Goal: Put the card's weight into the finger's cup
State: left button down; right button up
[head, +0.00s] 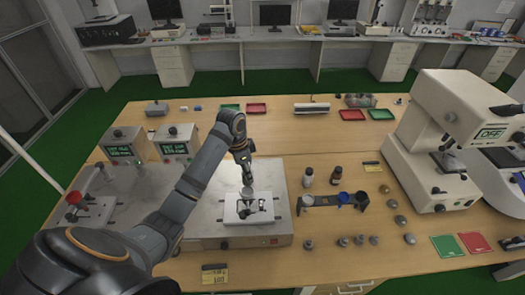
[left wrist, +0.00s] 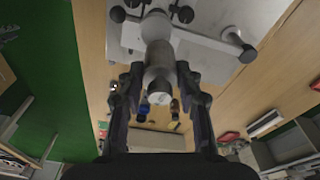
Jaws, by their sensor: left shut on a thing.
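My left gripper (head: 247,188) is shut on a grey metal cylindrical weight, which shows between the fingers in the left wrist view (left wrist: 159,78). The gripper points down over the small fixture (head: 248,210) on the metal tester platform (head: 205,222). In the left wrist view a rounded pale metal part (left wrist: 155,24), perhaps the finger's cup, lines up just beyond the weight. I cannot tell whether the weight touches it or sits in it. A yellow-and-black card (head: 214,273) lies at the table's front edge; its writing is too small to read. My right gripper is not in view.
Several loose metal weights (head: 343,241) stand right of the platform. A dark holder (head: 333,201) and two bottles (head: 308,177) stand behind them. Two display boxes (head: 175,144) stand behind left, and a large white machine (head: 430,140) at right. Red and green squares (head: 474,243) lie front right.

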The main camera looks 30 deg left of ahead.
pick_arm(q)
jog(key=shift+w, duration=0.4)
jog(key=shift+s+f, duration=0.8)
jog(key=shift+s, duration=0.15)
jog(key=shift+w+f, duration=0.35)
jog(key=shift+f, duration=0.25)
jog(key=shift+s+r, duration=0.1)
jog(key=shift+s, duration=0.1)
jog(key=shift+s+f, duration=0.15)
jog(key=shift+f, duration=0.35)
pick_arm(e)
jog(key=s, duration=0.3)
